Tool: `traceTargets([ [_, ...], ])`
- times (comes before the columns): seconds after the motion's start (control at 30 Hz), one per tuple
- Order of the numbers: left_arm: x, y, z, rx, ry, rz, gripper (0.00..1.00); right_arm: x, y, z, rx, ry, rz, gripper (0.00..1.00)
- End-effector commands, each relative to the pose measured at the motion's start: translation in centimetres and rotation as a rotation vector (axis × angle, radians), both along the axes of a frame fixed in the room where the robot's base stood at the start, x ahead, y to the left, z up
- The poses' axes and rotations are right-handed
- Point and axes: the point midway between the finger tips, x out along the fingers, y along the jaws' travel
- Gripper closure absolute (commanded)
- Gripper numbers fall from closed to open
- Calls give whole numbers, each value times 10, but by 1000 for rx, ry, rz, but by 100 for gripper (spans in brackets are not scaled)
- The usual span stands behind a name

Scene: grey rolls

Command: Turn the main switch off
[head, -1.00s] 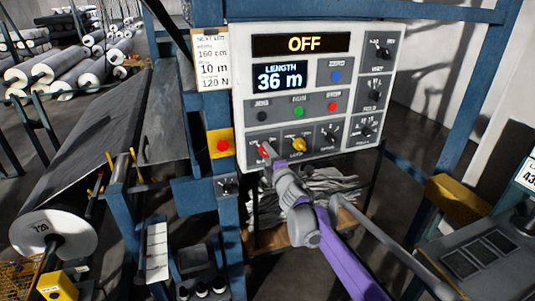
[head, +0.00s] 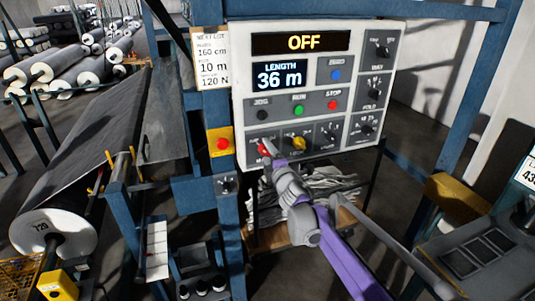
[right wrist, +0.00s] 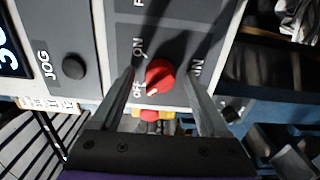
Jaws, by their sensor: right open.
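The main switch is a red knob (head: 264,149) at the lower left of the white control panel (head: 390,40). In the right wrist view the red knob (right wrist: 161,74) has labels ON and OFF at its left, and its white mark points down-left, toward OFF. My left gripper is not in view.
A yellow rotary knob (head: 298,144) sits right of the red one. Green (head: 298,111) and red (head: 333,105) push buttons are above. A red button on a yellow box (head: 220,143) is at the left, on the blue frame. Grey rolls lie at the far left.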

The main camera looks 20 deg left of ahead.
Motion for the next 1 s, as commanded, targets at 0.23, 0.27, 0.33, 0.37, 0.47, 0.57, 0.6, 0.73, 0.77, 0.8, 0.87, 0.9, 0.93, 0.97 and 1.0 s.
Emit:
traceTargets([
  [0.23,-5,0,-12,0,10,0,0,-26,-18,-3,1,3,-1,22],
  [0.27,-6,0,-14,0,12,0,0,-31,-21,-3,1,3,-1,22],
  [0.33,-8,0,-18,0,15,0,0,-43,-29,-3,1,3,-2,22],
  [0.37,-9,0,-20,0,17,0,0,-48,-33,-4,1,3,-2,22],
  [0.47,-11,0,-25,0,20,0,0,-63,-43,-3,0,2,-1,22],
  [0.57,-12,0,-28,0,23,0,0,-75,-51,-2,-1,1,-1,22],
  [0.6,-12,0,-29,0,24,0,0,-79,-53,-2,-1,1,-1,22],
  [0.73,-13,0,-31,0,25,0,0,-86,-59,-1,-1,0,-1,22],
  [0.77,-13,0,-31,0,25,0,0,-87,-59,-1,-1,0,-1,22],
  [0.8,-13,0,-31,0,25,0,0,-88,-60,-1,-1,0,-1,22],
  [0.87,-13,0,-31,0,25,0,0,-89,-60,-1,-1,-1,-1,22],
  [0.9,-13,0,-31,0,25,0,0,-89,-60,-1,-1,-1,-1,22],
  [0.93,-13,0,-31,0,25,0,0,-89,-60,0,-1,-1,0,22],
  [0.97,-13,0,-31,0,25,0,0,-89,-60,0,-1,-1,0,22],
  [1.0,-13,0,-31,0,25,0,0,-89,-60,0,-1,-1,0,22],
])
